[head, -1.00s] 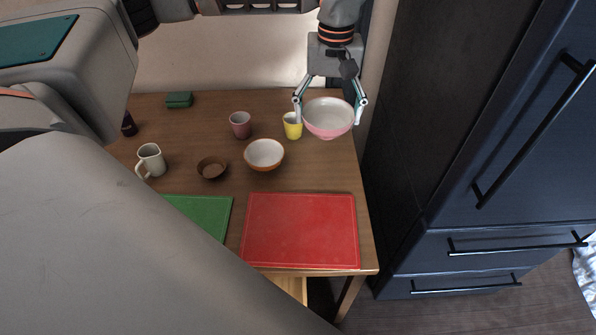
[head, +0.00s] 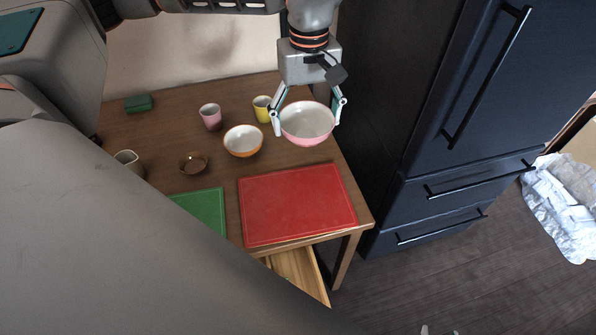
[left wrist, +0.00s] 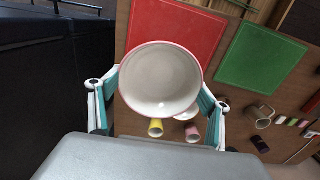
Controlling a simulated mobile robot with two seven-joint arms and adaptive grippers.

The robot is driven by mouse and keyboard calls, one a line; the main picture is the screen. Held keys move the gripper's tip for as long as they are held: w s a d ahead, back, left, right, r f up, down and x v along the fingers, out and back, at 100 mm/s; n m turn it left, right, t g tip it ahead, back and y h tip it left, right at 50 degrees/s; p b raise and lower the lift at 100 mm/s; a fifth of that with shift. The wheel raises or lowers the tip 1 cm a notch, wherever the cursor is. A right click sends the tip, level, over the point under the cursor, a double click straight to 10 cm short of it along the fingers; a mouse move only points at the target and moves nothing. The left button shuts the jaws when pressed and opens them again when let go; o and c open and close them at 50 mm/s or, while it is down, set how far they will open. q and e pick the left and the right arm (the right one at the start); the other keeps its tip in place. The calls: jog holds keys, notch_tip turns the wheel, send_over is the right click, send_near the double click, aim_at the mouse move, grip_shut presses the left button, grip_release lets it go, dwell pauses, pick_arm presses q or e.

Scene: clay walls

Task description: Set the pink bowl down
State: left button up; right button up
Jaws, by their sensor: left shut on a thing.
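The pink bowl (head: 307,128), white inside, is held between the fingers of my left gripper (head: 307,118), upright near the right edge of the wooden table (head: 222,258). It seems to be above the tabletop; the gap is hard to judge. In the left wrist view the bowl (left wrist: 160,82) fills the space between the fingers and hides part of the table. Two small pale tips at the bottom edge of the head view may belong to my right gripper; its jaws cannot be made out.
A red board (head: 297,205) lies in front of the bowl, with a green board (head: 205,205) left of it. A dark fridge (head: 420,110) stands right of the table.

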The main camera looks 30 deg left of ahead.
pick_arm(q)
notch_tip(320, 180, down, 16)
jog(key=shift+f+b, duration=0.1)
jog(key=shift+b, duration=0.55)
jog(key=shift+f, duration=1.55)
jog(key=shift+f, duration=0.1)
jog(key=o, duration=1.2)
